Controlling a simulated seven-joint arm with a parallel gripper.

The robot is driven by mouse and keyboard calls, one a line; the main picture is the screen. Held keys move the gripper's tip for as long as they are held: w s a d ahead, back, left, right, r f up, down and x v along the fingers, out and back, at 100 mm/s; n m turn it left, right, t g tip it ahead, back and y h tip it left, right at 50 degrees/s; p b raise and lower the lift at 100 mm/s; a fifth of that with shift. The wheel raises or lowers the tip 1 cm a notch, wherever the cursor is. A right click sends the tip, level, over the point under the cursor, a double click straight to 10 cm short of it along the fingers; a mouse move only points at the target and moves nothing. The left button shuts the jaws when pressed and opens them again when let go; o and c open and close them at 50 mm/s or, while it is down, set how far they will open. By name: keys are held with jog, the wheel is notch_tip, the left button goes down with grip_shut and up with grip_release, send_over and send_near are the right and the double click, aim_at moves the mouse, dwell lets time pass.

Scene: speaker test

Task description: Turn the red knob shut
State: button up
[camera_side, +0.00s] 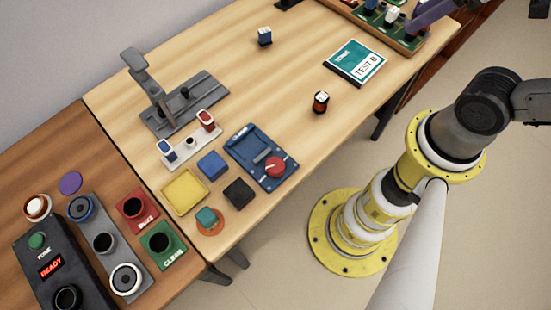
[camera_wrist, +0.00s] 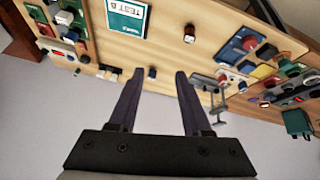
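The red knob (camera_side: 275,167) sits on a blue panel (camera_side: 248,142) near the table's front edge, with a grey piece beside it. Its position, open or shut, is hard to read. In the wrist view the red knob (camera_wrist: 250,43) is small, at the upper right on the blue panel (camera_wrist: 232,48). My gripper (camera_wrist: 160,75) is open and empty, its two dark purple fingers wide apart. It is well away from the knob. In the side view only a purple part, probably a finger, shows at the top right edge.
A grey stand (camera_side: 163,100), yellow tray (camera_side: 185,192), blue block (camera_side: 212,165) and black block (camera_side: 238,193) lie near the panel. A TEST B booklet (camera_side: 355,62) and a small orange-black item (camera_side: 320,102) lie farther right. A control box (camera_side: 45,265) stands lower left. The table's middle is mostly clear.

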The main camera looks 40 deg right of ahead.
jog(key=o, duration=0.4)
jog(key=n, duration=0.1)
jog(key=w+r+n, duration=0.1)
jog(key=n, duration=0.1)
jog(key=w+n, duration=0.1)
jog(key=shift+a+r+n, duration=0.1)
jog(key=shift+r+n, duration=0.2)
jog(key=shift+r, duration=0.05)
jog(key=shift+o, duration=0.2)
jog(key=w+a+n, duration=0.2)
jog(key=w+n, duration=0.1)
jog(key=n, duration=0.2)
jog(key=n+g, duration=0.6)
jog(key=n, duration=1.5)
send_over(275, 164)
notch_tip(275, 164, down, 15)
notch_tip(275, 164, down, 13)
jog(key=shift+f, duration=0.2)
jog(key=shift+c, duration=0.3)
grip_shut()
